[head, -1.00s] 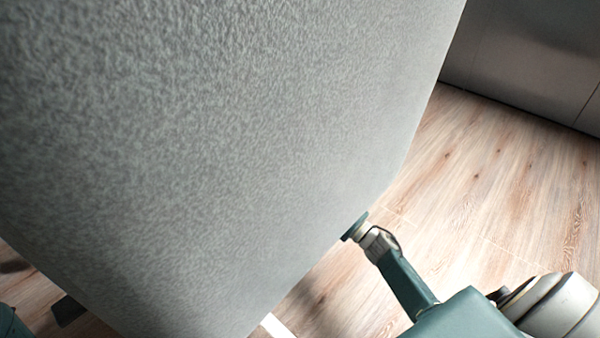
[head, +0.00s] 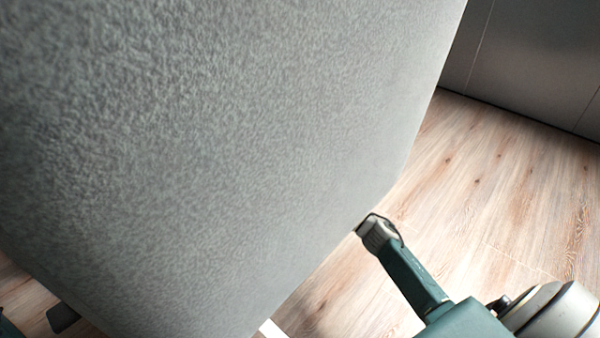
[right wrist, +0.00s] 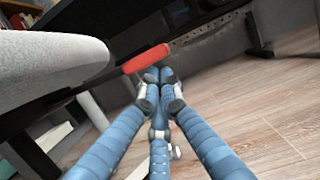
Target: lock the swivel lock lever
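A red lever handle (right wrist: 146,59) shows in the right wrist view, beside the rim of the grey textured chair (right wrist: 45,62). The chair (head: 215,140) fills most of the head view and hides the lever there. The blue fingers of my right gripper (right wrist: 158,76) come together at their tips, just below the lever in the picture. The tips overlap its lower edge; I cannot tell whether they touch it. In the head view my right arm's end passes behind the chair's edge, and its fingers are hidden.
A dark desk or frame (right wrist: 262,52) stands behind the lever in the right wrist view, with a grey bar slanting past it. Books show at the upper left. Wood floor (head: 480,200) is open to the right of the chair, up to a grey panel (head: 530,60).

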